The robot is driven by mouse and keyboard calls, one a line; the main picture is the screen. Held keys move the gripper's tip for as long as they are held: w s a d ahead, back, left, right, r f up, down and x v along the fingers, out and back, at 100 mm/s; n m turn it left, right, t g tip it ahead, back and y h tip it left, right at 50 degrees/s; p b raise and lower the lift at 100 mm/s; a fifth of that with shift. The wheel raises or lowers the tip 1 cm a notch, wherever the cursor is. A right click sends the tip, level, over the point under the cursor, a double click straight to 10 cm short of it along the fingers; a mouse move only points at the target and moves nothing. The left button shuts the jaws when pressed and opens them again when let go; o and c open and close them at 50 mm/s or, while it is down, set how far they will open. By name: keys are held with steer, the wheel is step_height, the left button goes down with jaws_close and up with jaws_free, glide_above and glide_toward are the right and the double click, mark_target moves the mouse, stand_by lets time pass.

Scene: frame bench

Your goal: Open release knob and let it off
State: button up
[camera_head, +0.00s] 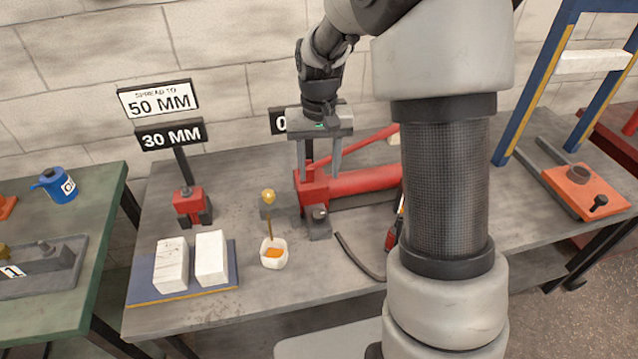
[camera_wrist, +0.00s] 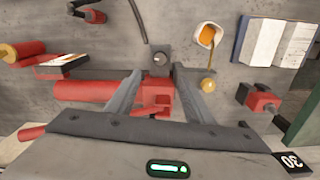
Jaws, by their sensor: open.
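The red hand pump (camera_head: 355,181) lies on the grey bench, its red end block (camera_head: 312,190) at the left. A small round grey knob (camera_head: 319,212), apparently the release knob, sits low on the front of that block. In the wrist view the knob (camera_wrist: 160,59) shows on a grey block just beyond my fingertips. My gripper (camera_head: 318,172) points down over the pump's end. Its two fingers are apart and nothing is held; in the wrist view (camera_wrist: 158,72) they flank the red block. I cannot tell whether they touch it.
Two white blocks (camera_head: 191,262) stand on a blue plate. A red spreader (camera_head: 189,204) stands below the 30 MM sign (camera_head: 171,135). A dark hose (camera_head: 355,257) curves at front.

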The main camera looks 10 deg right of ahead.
steer(key=shift+r, duration=1.5)
steer(key=s+r+t, duration=0.3)
steer(key=s+r, duration=0.6)
steer(key=r, duration=0.2)
steer(key=s+r+n+t, duration=0.1)
steer(key=s+r+t, duration=0.2)
steer(key=s, duration=1)
step_height(320, 180, up, 12)
steer(key=p, duration=1.2)
steer(key=shift+s, duration=0.2)
steer(key=shift+r, duration=0.1)
